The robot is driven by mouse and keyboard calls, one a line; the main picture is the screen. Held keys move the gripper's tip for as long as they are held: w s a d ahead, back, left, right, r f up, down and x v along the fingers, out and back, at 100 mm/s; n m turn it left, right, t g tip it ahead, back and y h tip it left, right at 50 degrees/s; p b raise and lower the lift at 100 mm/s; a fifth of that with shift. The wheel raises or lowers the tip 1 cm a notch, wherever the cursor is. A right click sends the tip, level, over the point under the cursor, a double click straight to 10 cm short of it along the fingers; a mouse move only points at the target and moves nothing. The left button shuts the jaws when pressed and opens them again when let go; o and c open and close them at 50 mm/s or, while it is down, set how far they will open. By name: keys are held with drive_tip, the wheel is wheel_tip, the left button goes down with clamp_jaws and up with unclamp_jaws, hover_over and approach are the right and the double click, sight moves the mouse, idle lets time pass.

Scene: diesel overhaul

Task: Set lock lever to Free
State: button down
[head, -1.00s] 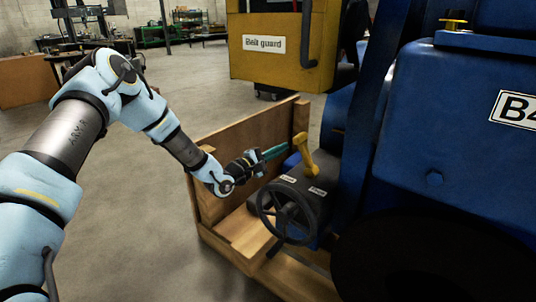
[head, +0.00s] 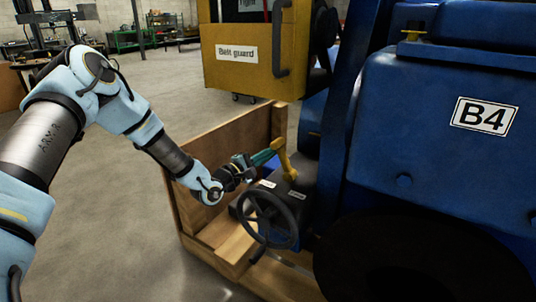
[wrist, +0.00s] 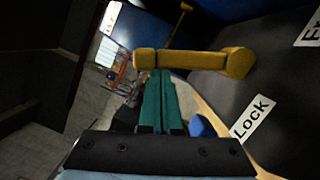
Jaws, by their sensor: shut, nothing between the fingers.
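The yellow lock lever (head: 283,159) stands on a dark box above the black handwheel (head: 267,219). In the wrist view the lever (wrist: 195,60) lies across the picture just beyond my fingertips. Its base is at the right. A "LOCK" label (wrist: 251,117) is on the box below it, and a partly cut-off label (wrist: 310,28) shows at the upper right. My gripper (head: 271,151) is shut, with its green fingers together and nothing between them. The fingertips (wrist: 156,74) are at the lever's side, touching or very close; I cannot tell which.
The blue engine (head: 440,130) marked B4 fills the right side. A yellow belt guard (head: 240,75) hangs above and behind the lever. A wooden crate wall (head: 235,150) stands behind my wrist. Open floor (head: 110,220) lies to the left.

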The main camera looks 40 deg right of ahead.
drive_tip(key=shift+s+r+m, duration=0.2)
drive_tip(key=shift+s+m, duration=0.05)
drive_tip(key=shift+m, duration=0.05)
drive_tip(key=shift+s+d+r+m, duration=0.2)
drive_tip(key=shift+s+r+m, duration=0.15)
drive_tip(key=shift+s+m, duration=0.2)
drive_tip(key=s+d+r+m+y+b, duration=0.1)
drive_tip(key=s+m+y+b, duration=0.1)
drive_tip(key=s+m, duration=0.4)
drive_tip(key=shift+s+d, duration=0.4)
drive_tip(key=shift+s, duration=0.1)
drive_tip(key=shift+s+m, duration=0.1)
drive_tip(key=shift+m, duration=0.15)
drive_tip(key=shift+r, duration=0.1)
